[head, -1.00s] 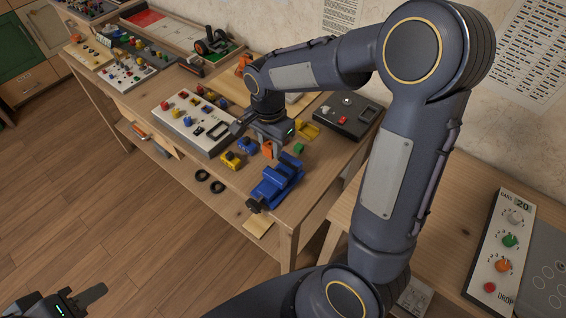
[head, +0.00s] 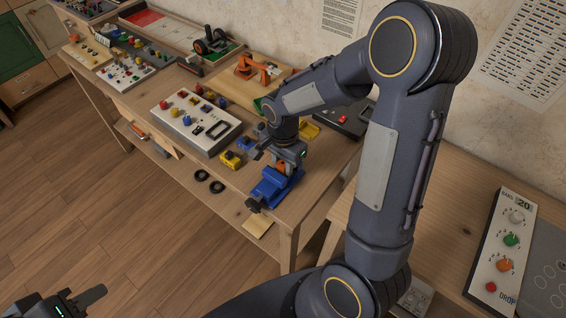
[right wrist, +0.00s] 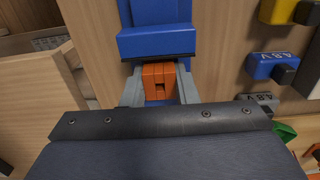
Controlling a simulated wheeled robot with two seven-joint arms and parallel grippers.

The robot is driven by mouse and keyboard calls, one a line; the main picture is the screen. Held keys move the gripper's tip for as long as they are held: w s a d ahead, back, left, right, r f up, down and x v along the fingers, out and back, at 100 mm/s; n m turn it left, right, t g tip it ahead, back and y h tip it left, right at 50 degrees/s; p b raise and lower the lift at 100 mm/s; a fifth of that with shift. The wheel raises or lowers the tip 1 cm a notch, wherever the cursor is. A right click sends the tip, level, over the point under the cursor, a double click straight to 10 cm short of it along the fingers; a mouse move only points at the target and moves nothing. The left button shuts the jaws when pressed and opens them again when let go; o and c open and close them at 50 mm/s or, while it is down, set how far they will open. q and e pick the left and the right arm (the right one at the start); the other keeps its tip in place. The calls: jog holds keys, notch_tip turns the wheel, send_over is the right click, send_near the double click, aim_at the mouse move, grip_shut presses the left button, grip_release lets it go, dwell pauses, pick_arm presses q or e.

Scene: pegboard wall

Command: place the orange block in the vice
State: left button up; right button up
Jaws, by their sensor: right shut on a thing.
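The blue vice (head: 268,190) stands near the front edge of the workbench. In the right wrist view its blue jaw (right wrist: 155,43) is just beyond the block. My right gripper (head: 281,163) is shut on the orange block (right wrist: 158,75), with one grey finger on each side. The block also shows in the head view (head: 281,168), small and partly covered by the gripper. It is at the vice's jaws; I cannot tell whether it touches the vice bed. My left gripper (head: 82,301) is at the lower left, far from the bench; its opening is unclear.
Yellow (head: 231,160) and blue battery-like blocks lie left of the vice. A white control panel (head: 196,123) stands farther back. A green piece (right wrist: 286,132) shows at right in the wrist view.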

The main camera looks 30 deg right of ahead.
jog(key=o, duration=1)
jog(key=shift+r+p, duration=0.3)
jog(key=shift+r, duration=0.05)
notch_tip(320, 180, up, 11)
jog(key=s+a+r+n+t+y, duration=0.1)
jog(key=s+n+t, duration=0.1)
jog(key=s+n, duration=0.2)
jog(key=s+a+r+n+t+y, duration=0.1)
jog(key=s+n, duration=0.3)
jog(key=s, duration=0.3)
jog(key=s+a+r+n+t+y+p, duration=0.1)
jog(key=s+a+r+n+t, duration=0.1)
jog(key=s+n, duration=0.2)
jog(key=shift+s+a+t+y, duration=0.1)
jog(key=shift+s+t+y, duration=0.25)
jog(key=shift+s, duration=0.65)
jog(key=shift+r, duration=0.1)
